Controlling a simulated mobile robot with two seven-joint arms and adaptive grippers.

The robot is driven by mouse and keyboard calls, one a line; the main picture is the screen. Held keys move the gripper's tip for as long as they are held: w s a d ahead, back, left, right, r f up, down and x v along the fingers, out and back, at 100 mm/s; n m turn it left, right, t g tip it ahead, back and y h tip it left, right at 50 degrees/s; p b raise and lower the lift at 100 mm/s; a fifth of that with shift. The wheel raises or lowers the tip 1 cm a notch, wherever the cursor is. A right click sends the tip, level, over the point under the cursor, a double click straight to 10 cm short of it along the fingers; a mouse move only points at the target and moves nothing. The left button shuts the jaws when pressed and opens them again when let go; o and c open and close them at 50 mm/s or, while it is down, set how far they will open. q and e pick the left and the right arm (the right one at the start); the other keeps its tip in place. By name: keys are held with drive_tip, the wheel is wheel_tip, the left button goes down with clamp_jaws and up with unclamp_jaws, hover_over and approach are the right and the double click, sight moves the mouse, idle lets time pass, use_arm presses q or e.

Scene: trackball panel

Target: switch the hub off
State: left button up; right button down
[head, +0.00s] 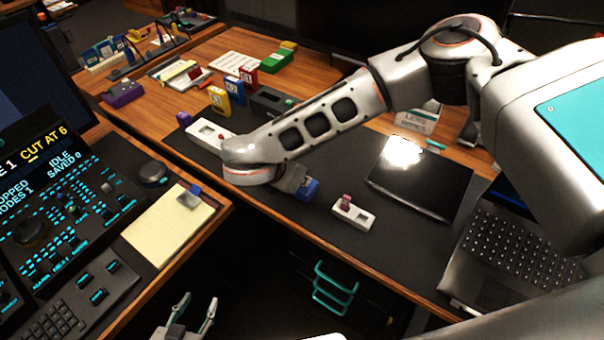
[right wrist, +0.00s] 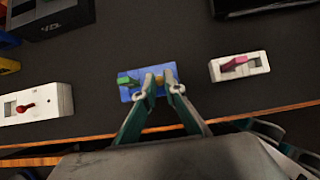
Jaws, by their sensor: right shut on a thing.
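A blue switch box (right wrist: 128,94) lies on the dark mat in the right wrist view, with a green piece (right wrist: 124,81) at its left and an orange-brown part (right wrist: 159,82) between my fingers. My right gripper (right wrist: 166,82) is shut on that orange-brown part. In the head view my right wrist hides most of the gripper, and a corner of the blue box (head: 309,190) shows beside it. My left gripper (head: 197,313) is open and empty at the bottom of the head view, away from the mat. I cannot read which device is the hub.
A white switch box with a red lever (right wrist: 57,101) stands left of the blue one. Another with a pink lever (right wrist: 255,67) stands right; it also shows in the head view (head: 352,215). A black tablet (head: 425,180) and laptop (head: 510,260) lie to the right.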

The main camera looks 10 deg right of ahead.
drive_tip(key=shift+s+a+f+t+h, duration=0.15)
drive_tip(key=shift+a+t+h, duration=0.05)
drive_tip(key=shift+t+h, duration=0.4)
drive_tip(key=shift+b, duration=0.3)
drive_tip(key=c, duration=2.1)
unclamp_jaws()
drive_tip(key=v, duration=1.2)
drive_tip(key=shift+s+f, duration=0.1)
